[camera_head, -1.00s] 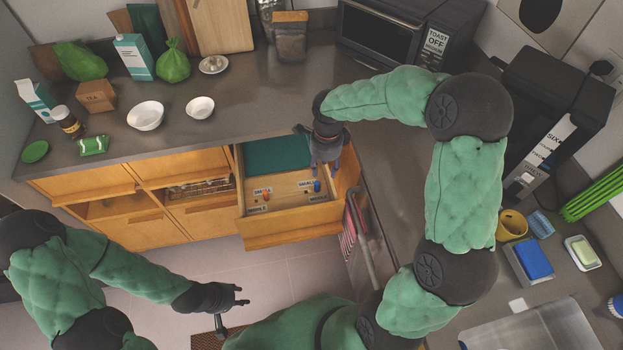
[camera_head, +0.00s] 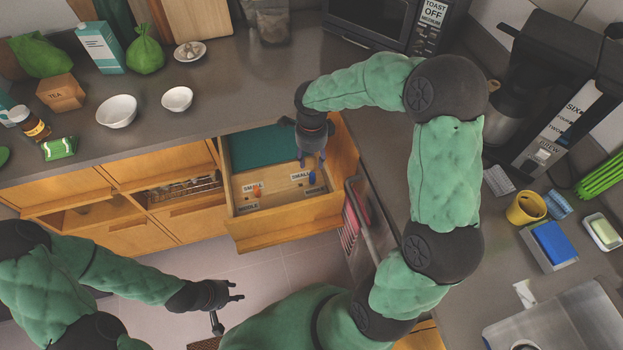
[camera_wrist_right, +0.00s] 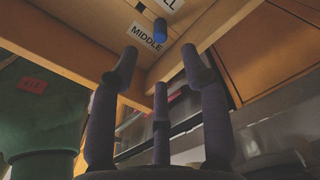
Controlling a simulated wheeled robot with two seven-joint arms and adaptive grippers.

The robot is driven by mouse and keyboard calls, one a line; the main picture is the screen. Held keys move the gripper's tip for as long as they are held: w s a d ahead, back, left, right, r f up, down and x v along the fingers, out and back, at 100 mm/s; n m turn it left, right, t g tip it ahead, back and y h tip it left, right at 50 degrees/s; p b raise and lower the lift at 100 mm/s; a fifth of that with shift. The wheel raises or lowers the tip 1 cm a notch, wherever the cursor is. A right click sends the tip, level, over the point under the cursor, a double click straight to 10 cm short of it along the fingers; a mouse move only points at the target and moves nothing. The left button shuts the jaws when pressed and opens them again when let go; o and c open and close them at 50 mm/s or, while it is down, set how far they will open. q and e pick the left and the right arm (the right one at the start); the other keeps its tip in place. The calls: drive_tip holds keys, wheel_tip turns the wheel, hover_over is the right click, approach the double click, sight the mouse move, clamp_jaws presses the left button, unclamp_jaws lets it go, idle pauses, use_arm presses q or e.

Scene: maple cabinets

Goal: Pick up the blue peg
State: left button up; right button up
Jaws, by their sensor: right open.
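The blue peg (camera_head: 312,179) stands in the open drawer, at its right side by a "SMALL" label. It also shows at the top of the right wrist view (camera_wrist_right: 160,31), beside a "MIDDLE" label. My right gripper (camera_head: 312,161) is over the drawer, just behind the peg in the head view. Its fingers (camera_wrist_right: 160,63) are spread and empty, apart from the peg in the wrist view. My left gripper (camera_head: 240,291) is low over the floor in front of the cabinets, with its fingers apart and nothing between them.
An orange peg (camera_head: 257,195) stands at the left of the drawer (camera_head: 285,228). A green divided-off area (camera_head: 262,148) fills the drawer's back. The drawer walls and the counter edge above lie close around my right gripper. Bowls (camera_head: 117,111) and packages stand on the counter.

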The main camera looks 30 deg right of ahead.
sight(312, 174)
wheel_tip(312, 174, down, 4)
drive_tip(key=shift+r+b, duration=0.15)
drive_tip(key=shift+b, duration=0.25)
drive_tip(key=shift+f+b, duration=0.95)
drive_tip(key=shift+f, duration=1.7)
drive_tip(key=shift+c, duration=0.3)
drive_tip(key=c, duration=0.9)
